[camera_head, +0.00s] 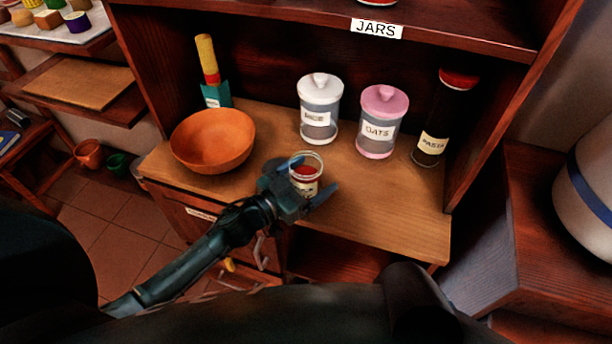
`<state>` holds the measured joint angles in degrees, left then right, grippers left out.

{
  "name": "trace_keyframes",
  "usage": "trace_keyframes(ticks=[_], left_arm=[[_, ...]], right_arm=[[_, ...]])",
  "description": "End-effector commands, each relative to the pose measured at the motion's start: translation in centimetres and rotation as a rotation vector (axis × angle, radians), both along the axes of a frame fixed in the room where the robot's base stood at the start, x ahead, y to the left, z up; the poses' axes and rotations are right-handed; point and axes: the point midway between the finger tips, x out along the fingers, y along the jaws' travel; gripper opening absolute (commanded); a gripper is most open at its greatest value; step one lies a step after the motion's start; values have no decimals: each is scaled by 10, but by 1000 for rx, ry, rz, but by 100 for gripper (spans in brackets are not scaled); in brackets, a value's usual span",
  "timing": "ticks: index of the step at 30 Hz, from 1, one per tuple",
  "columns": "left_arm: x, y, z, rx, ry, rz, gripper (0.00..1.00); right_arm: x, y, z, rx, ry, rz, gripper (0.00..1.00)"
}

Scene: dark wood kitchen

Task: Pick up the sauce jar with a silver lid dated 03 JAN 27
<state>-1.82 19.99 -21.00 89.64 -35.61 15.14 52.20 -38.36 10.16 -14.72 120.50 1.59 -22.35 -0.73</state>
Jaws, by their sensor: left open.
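A small glass jar with red contents and a silver-rimmed lid (308,163) stands on the wooden shelf near its front edge. Its label is partly hidden and no date can be read. My left gripper (308,182) is open, with one finger on each side of the jar as seen from the head. Whether the fingers touch the glass cannot be told. My right gripper is not in view.
Behind the jar stand a white-lidded canister (320,108), a pink-lidded oats jar (380,122) and a tall dark pasta jar (434,130). The shelf's right front is clear.

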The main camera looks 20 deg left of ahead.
Motion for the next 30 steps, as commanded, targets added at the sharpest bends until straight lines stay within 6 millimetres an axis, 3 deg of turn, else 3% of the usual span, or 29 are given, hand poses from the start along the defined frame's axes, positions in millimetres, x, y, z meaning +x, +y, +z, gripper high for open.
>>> trace_keyframes(ticks=[10, 30], left_arm=[[7, -4, -1, 0, 1, 0, 85], [7, -4, -1, 1, 1, 0, 30]], right_arm=[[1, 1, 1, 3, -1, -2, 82], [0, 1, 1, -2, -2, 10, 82]])
